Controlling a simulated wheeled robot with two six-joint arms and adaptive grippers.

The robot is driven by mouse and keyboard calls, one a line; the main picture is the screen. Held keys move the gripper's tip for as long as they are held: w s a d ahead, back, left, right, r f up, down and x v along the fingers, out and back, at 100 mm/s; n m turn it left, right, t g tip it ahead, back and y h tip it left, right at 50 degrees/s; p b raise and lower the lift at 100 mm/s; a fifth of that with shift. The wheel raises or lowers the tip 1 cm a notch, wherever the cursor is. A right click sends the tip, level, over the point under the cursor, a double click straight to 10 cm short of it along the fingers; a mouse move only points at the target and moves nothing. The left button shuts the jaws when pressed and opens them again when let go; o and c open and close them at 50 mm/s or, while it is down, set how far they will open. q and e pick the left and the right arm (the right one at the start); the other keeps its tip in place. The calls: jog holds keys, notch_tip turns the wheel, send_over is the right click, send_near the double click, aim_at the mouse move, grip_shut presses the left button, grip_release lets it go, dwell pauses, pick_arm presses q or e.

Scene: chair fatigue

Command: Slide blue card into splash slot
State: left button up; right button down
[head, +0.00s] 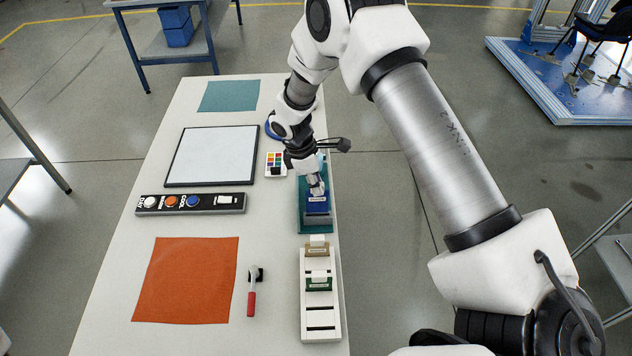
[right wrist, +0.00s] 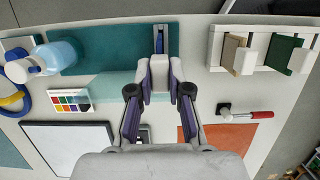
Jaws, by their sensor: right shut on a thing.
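My right gripper (head: 316,188) is shut on the white tab of the blue card (head: 318,207), above the teal board (head: 302,222) at the table's right edge. In the right wrist view the gripper (right wrist: 160,80) has the white tab between its fingers, and the blue card (right wrist: 162,42) shows narrow, nearly edge-on, over the teal board (right wrist: 105,50). The splash slot's marking is not readable, and I cannot tell whether the card's lower edge is in a slot. My left gripper is not in view.
A white slotted rack (head: 308,322) holds a tan card (head: 317,250) and a green card (head: 319,284). A bluish bottle (right wrist: 58,58) and colour palette (head: 276,163) are near the teal board. A button panel (head: 220,204), red-handled tool (head: 252,300) and orange mat (head: 187,280) lie left.

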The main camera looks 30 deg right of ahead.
jog(key=shift+s+d+r, duration=0.1)
jog(key=shift+s, duration=0.05)
dwell(0.3)
jog(key=shift+p, duration=0.45)
dwell(0.6)
jog(key=shift+w+a+b+x, duration=0.15)
jog(key=shift+b+x, duration=0.25)
jog(key=shift+x, duration=0.25)
jog(key=shift+a+b+x, duration=0.15)
jog(key=shift+b+x, duration=0.25)
jog(key=shift+x, duration=0.3)
jog(key=shift+w+a+b+x, duration=0.1)
jog(key=shift+b+x, duration=0.3)
jog(key=shift+x, duration=0.25)
jog(key=c, duration=1)
grip_release()
jog(key=v, duration=1.1)
jog(key=shift+w+a+r, duration=0.15)
jog(key=shift+w+r, duration=0.05)
jog(key=shift+r, duration=0.15)
